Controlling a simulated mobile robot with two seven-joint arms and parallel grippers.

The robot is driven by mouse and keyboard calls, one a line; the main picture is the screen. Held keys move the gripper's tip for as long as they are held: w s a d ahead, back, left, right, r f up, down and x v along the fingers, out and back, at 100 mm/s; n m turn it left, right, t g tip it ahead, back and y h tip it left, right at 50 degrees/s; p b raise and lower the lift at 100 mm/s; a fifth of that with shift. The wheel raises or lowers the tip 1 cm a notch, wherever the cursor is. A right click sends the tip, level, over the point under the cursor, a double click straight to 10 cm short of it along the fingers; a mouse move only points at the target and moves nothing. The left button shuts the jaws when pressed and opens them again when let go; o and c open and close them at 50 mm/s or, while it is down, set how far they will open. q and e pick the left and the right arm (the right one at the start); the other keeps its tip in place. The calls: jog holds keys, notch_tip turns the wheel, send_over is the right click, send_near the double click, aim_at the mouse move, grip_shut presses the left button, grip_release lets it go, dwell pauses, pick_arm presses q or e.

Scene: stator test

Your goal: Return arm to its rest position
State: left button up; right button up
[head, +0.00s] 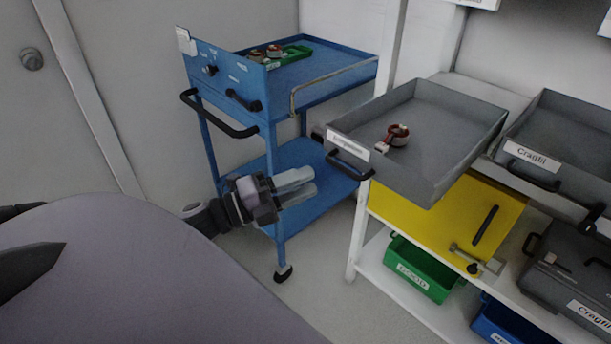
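My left gripper (312,181) hangs in front of the blue cart, pointing right, with two pale grey fingers close together. I see nothing held between them, but from this angle I cannot tell whether a gap separates them. It is apart from the grey tray (448,112) on the shelf to its right. My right gripper is not in view. A red and metallic ring-shaped part (398,131) lies in the grey tray. Similar parts (275,52) sit on or by a green tray (297,53) on the cart's top.
The blue cart (330,68) stands at the back, with a black handle (217,118) sticking out. The white shelf (362,222) at right holds a yellow box (447,222), a green bin (421,267), a blue bin (507,325) and more grey trays. Floor shows between cart and shelf.

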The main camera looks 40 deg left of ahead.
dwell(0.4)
pick_arm(q)
jog(key=s+d+f+n+g+y+p, duration=0.3)
jog(key=s+d+f+n, duration=0.2)
jog(key=f+n, duration=0.3)
jog(key=s+d+f+n+g+y+p, duration=0.3)
jog(key=s+d+f+n, duration=0.3)
jog(key=n, duration=0.8)
notch_tip(320, 180, down, 4)
jog(key=shift+s+d+r+g+y+p, duration=0.35)
jog(key=shift+d+g, duration=0.35)
jog(key=shift+d, duration=0.45)
jog(key=shift+w+f, duration=0.1)
jog(key=shift+w, duration=0.05)
